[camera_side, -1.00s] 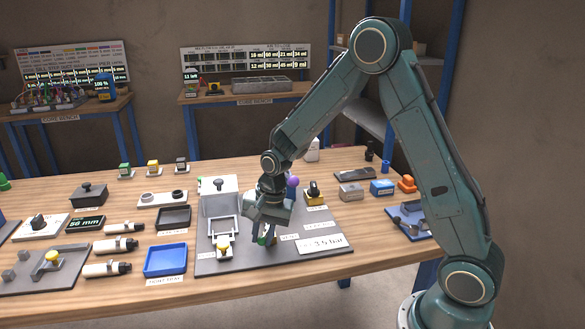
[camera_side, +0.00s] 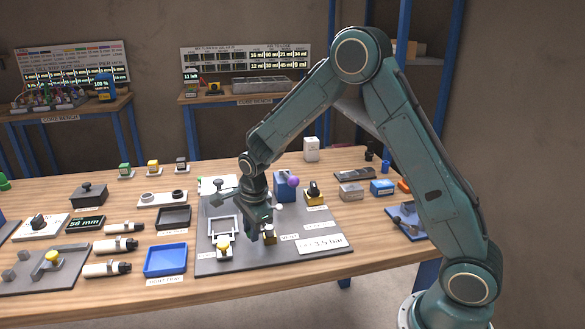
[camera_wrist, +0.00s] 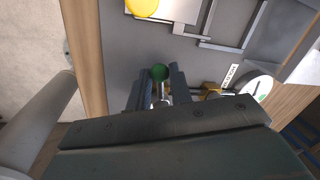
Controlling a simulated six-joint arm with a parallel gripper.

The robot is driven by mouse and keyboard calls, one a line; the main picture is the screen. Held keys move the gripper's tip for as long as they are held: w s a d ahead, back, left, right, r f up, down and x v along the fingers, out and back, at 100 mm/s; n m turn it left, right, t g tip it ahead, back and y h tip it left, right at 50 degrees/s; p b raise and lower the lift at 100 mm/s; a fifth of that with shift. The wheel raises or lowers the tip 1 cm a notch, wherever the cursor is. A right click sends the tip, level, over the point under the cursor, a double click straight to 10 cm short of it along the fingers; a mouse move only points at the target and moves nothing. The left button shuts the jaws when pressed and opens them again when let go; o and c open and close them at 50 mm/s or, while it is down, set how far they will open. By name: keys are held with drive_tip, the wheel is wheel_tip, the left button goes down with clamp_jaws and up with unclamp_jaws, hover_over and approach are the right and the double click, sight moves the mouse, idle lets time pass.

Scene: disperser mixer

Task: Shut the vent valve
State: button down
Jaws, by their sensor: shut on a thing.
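The vent valve appears to be the small brass valve (camera_side: 270,241) near the front of the grey plate, partly hidden by my gripper (camera_side: 262,231) in the side view. A brass part (camera_wrist: 211,88) shows just right of the fingers. The exact angle of the handle is hard to tell.
A yellow knob (camera_side: 223,246) on a clamp stands left of my gripper. A blue block (camera_side: 284,189) with a purple ball and a black-knobbed yellow unit (camera_side: 315,193) stand behind. A blue tray (camera_side: 166,260) is at left.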

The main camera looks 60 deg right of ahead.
drive_tip(key=shift+w+d+m, duration=0.1)
drive_tip(key=shift+m, duration=0.2)
drive_tip(key=c, duration=1.3)
unclamp_jaws()
drive_tip(key=shift+o, duration=0.2)
drive_tip(key=shift+r, duration=0.15)
wheel_tip(320, 180, up, 13)
drive_tip(key=s+a, duration=0.1)
drive_tip(key=s, duration=0.1)
drive_tip(key=shift+s+r, duration=0.15)
drive_tip(key=shift+s, duration=0.05)
drive_tip(key=shift+a, duration=0.1)
